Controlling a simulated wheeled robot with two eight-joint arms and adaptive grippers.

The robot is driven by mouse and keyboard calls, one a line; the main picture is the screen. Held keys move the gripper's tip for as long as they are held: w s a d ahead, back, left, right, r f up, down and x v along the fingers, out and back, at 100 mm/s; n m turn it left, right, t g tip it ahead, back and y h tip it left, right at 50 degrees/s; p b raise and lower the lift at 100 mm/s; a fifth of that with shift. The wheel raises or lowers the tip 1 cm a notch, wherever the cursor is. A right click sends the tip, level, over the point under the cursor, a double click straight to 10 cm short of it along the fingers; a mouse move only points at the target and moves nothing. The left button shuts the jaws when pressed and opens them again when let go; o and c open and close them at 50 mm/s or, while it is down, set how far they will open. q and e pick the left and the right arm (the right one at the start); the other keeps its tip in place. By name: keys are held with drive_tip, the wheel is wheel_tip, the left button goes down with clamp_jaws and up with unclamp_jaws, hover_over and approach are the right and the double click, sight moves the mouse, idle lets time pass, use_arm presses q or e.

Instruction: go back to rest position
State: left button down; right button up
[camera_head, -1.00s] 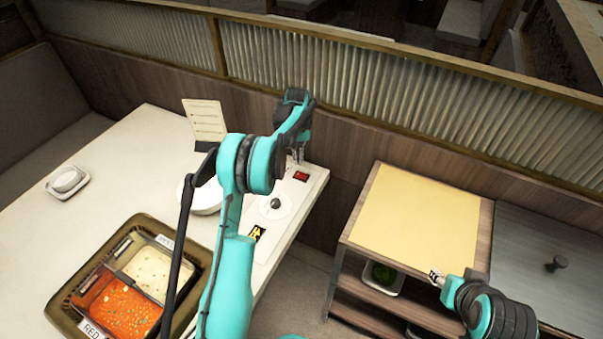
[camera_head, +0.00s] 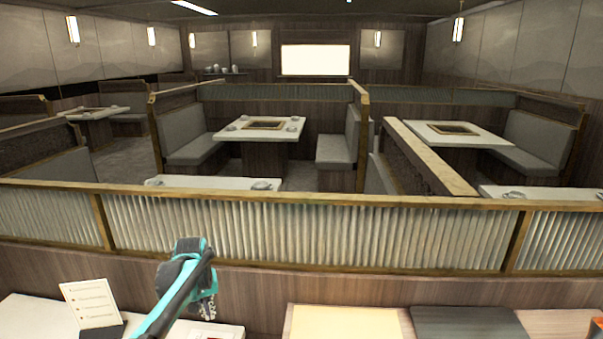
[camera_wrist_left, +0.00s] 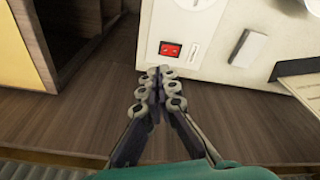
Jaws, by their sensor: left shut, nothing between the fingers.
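My left gripper (camera_head: 207,308) shows low in the head view, above the far edge of the white table (camera_head: 35,318). In the left wrist view the left gripper (camera_wrist_left: 159,88) has its two fingers together with nothing between them. It points toward the table edge (camera_wrist_left: 215,80), near a red switch (camera_wrist_left: 171,49). My right gripper is out of the frames.
A menu card (camera_head: 91,303) stands on the table at the left. A cabinet with a yellow top (camera_head: 345,323) lies to the right, beside a dark panel (camera_head: 468,323). A ribbed partition (camera_head: 320,234) runs across behind. Dining booths lie beyond it.

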use_arm(q)
drive_tip(key=s+d+r+m+t, duration=0.1)
drive_tip(key=s+d+r, duration=0.25)
drive_tip(key=s, duration=0.35)
drive_tip(key=s+d+r+m+t, duration=0.15)
drive_tip(key=s+r, duration=0.25)
drive_tip(key=s, duration=0.4)
drive_tip(key=s+d+f+t, duration=0.1)
drive_tip(key=s+d+f, duration=0.1)
drive_tip(key=s, duration=0.5)
drive_tip(key=s+d+f+m+t, duration=0.1)
drive_tip(key=s+d+f+t, duration=0.1)
drive_tip(key=s, duration=0.4)
drive_tip(key=shift+s, duration=0.35)
